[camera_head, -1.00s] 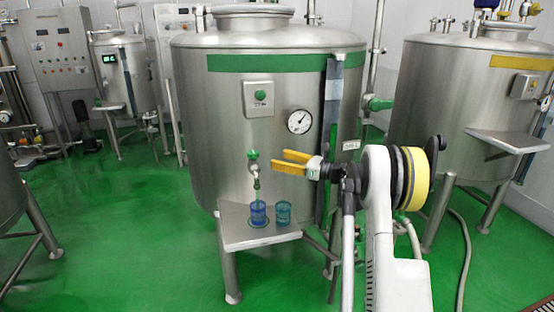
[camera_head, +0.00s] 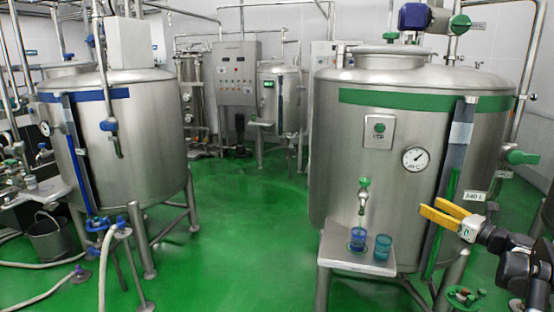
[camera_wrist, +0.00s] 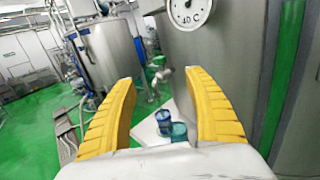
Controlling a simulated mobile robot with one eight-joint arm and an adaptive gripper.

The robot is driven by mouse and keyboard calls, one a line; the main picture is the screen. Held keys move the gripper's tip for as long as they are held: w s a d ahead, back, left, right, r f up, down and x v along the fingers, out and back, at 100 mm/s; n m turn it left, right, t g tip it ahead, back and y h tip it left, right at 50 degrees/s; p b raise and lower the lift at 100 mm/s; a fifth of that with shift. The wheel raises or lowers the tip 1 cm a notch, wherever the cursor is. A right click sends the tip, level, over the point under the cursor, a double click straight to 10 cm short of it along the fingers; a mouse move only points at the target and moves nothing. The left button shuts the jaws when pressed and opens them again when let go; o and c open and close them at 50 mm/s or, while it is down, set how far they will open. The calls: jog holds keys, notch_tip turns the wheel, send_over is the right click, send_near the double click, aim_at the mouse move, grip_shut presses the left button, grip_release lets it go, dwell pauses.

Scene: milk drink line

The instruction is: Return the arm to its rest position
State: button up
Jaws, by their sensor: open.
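My gripper (camera_head: 445,212) has yellow fingers and is at the right of the head view, in front of the lower right side of the green-banded tank (camera_head: 400,125). In the wrist view my gripper (camera_wrist: 160,112) is open, with both fingers spread and nothing held between them. A blue cup (camera_head: 357,240) and a teal cup (camera_head: 382,247) stand on the small steel shelf (camera_head: 335,255) in front of that tank, left of my gripper and apart from it. The blue cup is under the tap (camera_head: 363,197). Most of my arm is out of the head view.
A blue-banded tank (camera_head: 130,150) stands at the left with a bucket (camera_head: 52,240) and hoses beside it. A control cabinet (camera_head: 237,75) is at the back. The green floor (camera_head: 235,225) between the tanks is clear.

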jog(key=w+a+r+m+t+h, duration=0.1)
jog(key=a+r+m+t+h, duration=0.15)
jog(key=r+m, duration=0.5)
jog(key=w+a+r+m+t+h, duration=0.1)
jog(key=a+r+m+t+h, duration=0.2)
jog(key=r, duration=0.7)
jog(key=s+a+r+m+g+h, duration=0.2)
jog(key=s+a+r+m+h, duration=0.4)
jog(key=m, duration=0.7)
jog(key=s+a+f+m+g+y, duration=0.1)
jog(key=s+a+f+m+g, duration=0.3)
jog(key=s+f, duration=0.5)
jog(key=s+a+f+m+g+y, duration=0.1)
jog(key=s+a+f+m+g, duration=0.3)
jog(key=s, duration=1)
jog(key=s+a+f+m+g+y, duration=0.1)
jog(key=s+a+f+m+g, duration=0.3)
jog(key=s+a+f+m, duration=0.5)
jog(key=s+a+f, duration=0.3)
jog(key=f, duration=0.2)
jog(key=shift+a+m+g, duration=0.15)
jog(key=shift+m+g, duration=0.2)
